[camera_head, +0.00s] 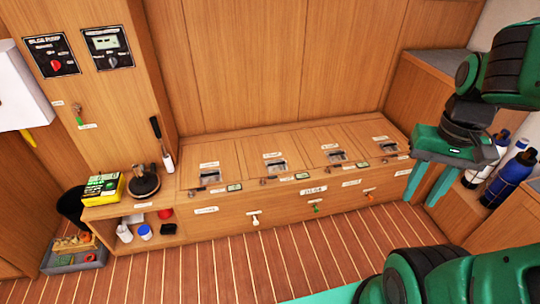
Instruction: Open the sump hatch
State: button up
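A wooden bench (225,222) runs along the back wall with several flush hatch lids in its top. The far-left lid (193,167), second lid (255,158), third lid (312,148) and far-right lid (362,135) all look shut. Each has a dark recessed latch near its front edge and a small white label. The labels are too small to read, so I cannot tell which is the sump hatch. My gripper (419,203) hangs at the right, in front of the bench's right end in the picture. Its two teal fingers are apart with nothing between them.
White, green and orange handles (316,208) stick out of the bench front. A black-handled tool (162,143), dark round item (145,183) and yellow box (103,188) stand at left. Blue bottles (511,171) stand at right. The striped floor before the bench is mostly clear.

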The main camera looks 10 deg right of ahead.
aim_at(277, 153)
jog(key=k, duration=0.45)
jog(key=u, duration=0.75)
jog(key=i, duration=1.8)
jog(key=z, duration=0.8)
